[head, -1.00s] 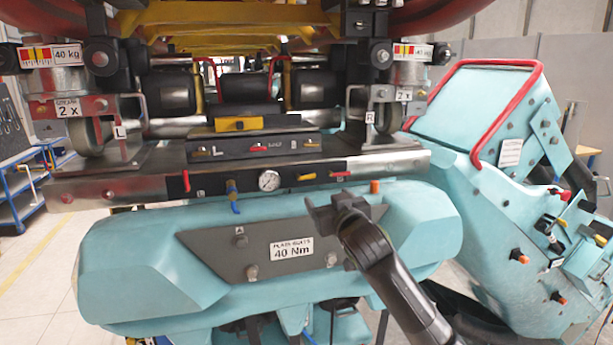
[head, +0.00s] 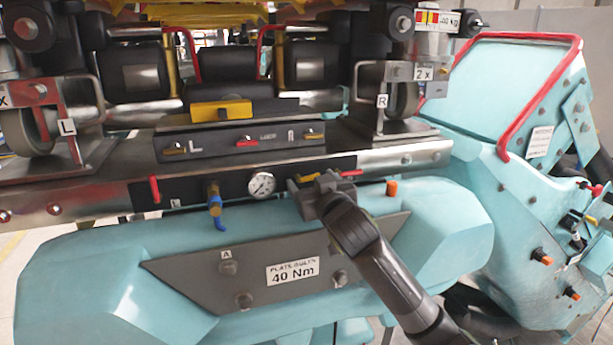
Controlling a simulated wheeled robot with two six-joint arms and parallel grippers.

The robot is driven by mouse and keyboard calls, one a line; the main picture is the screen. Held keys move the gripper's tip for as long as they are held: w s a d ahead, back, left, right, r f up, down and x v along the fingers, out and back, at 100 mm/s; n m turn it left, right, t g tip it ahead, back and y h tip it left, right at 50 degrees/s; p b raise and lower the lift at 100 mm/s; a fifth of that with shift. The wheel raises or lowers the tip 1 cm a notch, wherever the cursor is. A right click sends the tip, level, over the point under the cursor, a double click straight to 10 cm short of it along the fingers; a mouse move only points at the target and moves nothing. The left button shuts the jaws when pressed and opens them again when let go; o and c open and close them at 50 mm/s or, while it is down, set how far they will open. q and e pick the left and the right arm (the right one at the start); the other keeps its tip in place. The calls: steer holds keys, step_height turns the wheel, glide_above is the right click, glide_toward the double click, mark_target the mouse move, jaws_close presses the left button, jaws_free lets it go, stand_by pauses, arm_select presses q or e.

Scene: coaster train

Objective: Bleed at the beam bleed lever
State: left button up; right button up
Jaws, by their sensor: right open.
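The beam (head: 100,195) is a steel bar with a dark panel across its front. On it are a red upright lever (head: 155,189), a brass valve with a blue handle (head: 215,204), a round white gauge (head: 262,185), a yellow lever (head: 307,178) and a red lever (head: 350,173). No readable label shows which is the bleed lever. My right gripper (head: 310,197) is open in front of the beam, just right of the gauge and below the yellow lever. It partly covers the panel there; contact cannot be told. My left gripper is out of view.
A turquoise body with a grey plate (head: 200,275) marked 40 Nm bulges below the beam. A ledge above the beam carries small yellow and red levers (head: 247,142). Wheels in brackets (head: 402,98) flank it. A turquoise seat with a red rail (head: 505,130) stands at the right.

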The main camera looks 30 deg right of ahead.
steer(key=shift+r, duration=0.1)
steer(key=shift+s+a+r, duration=0.1)
steer(key=shift+s+a, duration=0.05)
steer(key=shift+s, duration=0.1)
steer(key=c, duration=0.9)
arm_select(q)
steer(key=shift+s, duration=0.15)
arm_select(e)
steer(key=shift+m, duration=0.7)
steer(key=shift+c, duration=0.3)
steer(key=o, duration=1)
steer(key=shift+w+f, duration=0.1)
steer(key=shift+f, duration=0.1)
steer(key=shift+c, duration=0.2)
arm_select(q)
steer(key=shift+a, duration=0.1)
arm_select(e)
steer(key=shift+f, duration=0.1)
